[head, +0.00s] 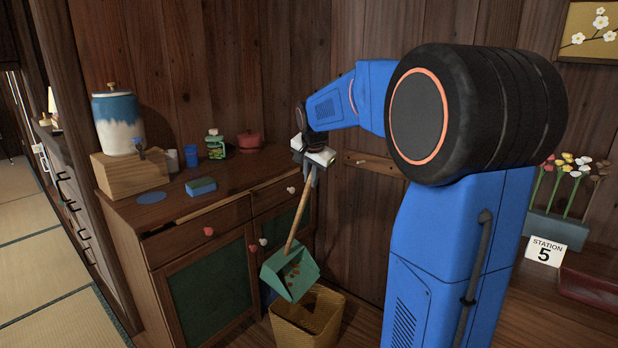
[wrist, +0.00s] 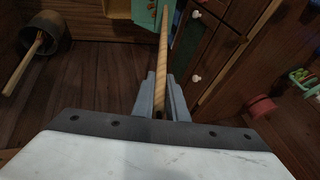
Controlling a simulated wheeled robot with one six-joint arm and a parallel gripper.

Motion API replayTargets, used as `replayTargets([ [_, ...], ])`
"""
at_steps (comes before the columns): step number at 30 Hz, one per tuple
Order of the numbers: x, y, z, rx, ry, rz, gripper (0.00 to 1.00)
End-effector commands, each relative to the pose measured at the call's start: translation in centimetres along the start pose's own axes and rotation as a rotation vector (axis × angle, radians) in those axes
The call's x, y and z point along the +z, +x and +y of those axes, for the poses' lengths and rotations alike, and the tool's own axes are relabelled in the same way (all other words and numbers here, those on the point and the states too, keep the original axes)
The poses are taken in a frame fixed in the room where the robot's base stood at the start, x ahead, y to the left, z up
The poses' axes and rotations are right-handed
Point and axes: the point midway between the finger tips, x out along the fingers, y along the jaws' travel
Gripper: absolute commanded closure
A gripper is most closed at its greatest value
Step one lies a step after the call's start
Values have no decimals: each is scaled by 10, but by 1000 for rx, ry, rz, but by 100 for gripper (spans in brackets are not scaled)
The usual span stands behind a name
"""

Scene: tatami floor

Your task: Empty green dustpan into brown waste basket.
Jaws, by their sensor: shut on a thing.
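The green dustpan (head: 290,273) hangs at the lower end of a long wooden handle (head: 299,215), with small brown bits in its pan. My gripper (head: 308,171) is shut on the upper part of the handle, which also runs away between the fingers in the wrist view (wrist: 163,70). Only an edge of the pan (wrist: 146,12) shows at the top of the wrist view. The brown waste basket (head: 309,322) is woven and stands on the floor. The pan is above the basket's back left part and hides some of its rim. The pan tilts toward the camera.
A wooden cabinet (head: 205,226) stands left of the basket, bearing a water jar (head: 118,122), a blue sponge (head: 201,187), cups and a red pot (head: 250,142). A wall rail (head: 372,161) is behind my arm. A pot with a wooden-handled thing (wrist: 42,40) is at left in the wrist view.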

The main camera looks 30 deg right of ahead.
Motion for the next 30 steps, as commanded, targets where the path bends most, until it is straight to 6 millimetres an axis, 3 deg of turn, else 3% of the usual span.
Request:
replayTargets([
  [30, 0, -1, 48, -88, 38, 0, 100],
])
